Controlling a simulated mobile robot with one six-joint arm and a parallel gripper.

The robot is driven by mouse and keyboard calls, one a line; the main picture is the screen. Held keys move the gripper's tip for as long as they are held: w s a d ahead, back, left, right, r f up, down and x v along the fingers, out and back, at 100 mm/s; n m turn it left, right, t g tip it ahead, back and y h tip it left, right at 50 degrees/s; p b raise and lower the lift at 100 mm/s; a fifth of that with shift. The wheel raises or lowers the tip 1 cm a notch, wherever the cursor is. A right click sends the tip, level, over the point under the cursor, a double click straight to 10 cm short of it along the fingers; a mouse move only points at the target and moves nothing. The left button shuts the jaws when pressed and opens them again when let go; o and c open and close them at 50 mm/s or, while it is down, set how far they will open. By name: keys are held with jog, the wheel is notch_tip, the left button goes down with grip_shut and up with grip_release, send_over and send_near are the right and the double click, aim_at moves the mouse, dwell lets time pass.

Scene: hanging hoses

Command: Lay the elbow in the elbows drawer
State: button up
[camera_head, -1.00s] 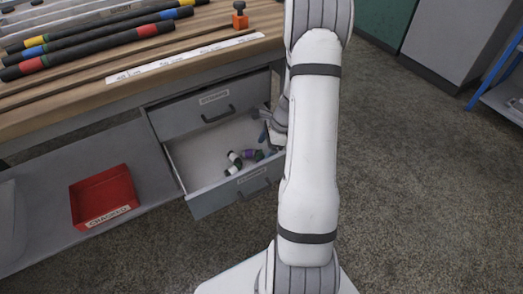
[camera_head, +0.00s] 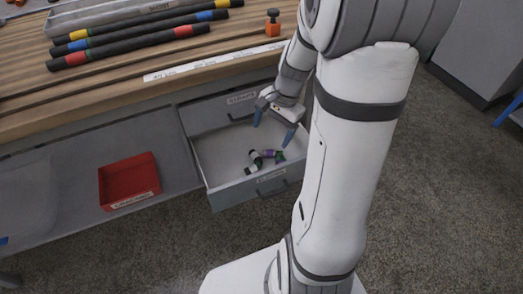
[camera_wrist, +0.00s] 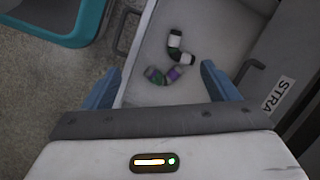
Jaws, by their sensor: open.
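The lower drawer (camera_head: 225,165) under the bench is pulled open; its front label is too small to read now. Two elbows lie on its floor. One is black and white (camera_head: 254,160), the other purple and green (camera_head: 274,156). The wrist view also shows the black-and-white elbow (camera_wrist: 177,46) and the green-and-purple elbow (camera_wrist: 162,76), close together. My gripper (camera_head: 274,124) is open and empty over the drawer, its blue fingers spread apart. In the wrist view its fingers (camera_wrist: 160,85) stand to either side of the elbows, apart from them.
The upper drawer (camera_head: 215,112), labelled for straights, is shut directly above. A red bin (camera_head: 128,180) sits on the shelf to the left. Banded hoses (camera_head: 145,38) and an orange block (camera_head: 273,27) lie on the bench. A teal-rimmed container (camera_wrist: 92,25) shows in the wrist view.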

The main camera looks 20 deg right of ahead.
jog(key=s+a+r+n+h, duration=0.2)
jog(key=s+a+r+n, duration=0.5)
jog(key=s+n, duration=0.4)
jog(key=shift+s+a+n+t+h, duration=0.25)
jog(key=shift+a+n+t+h, duration=0.15)
jog(key=shift+a, duration=0.4)
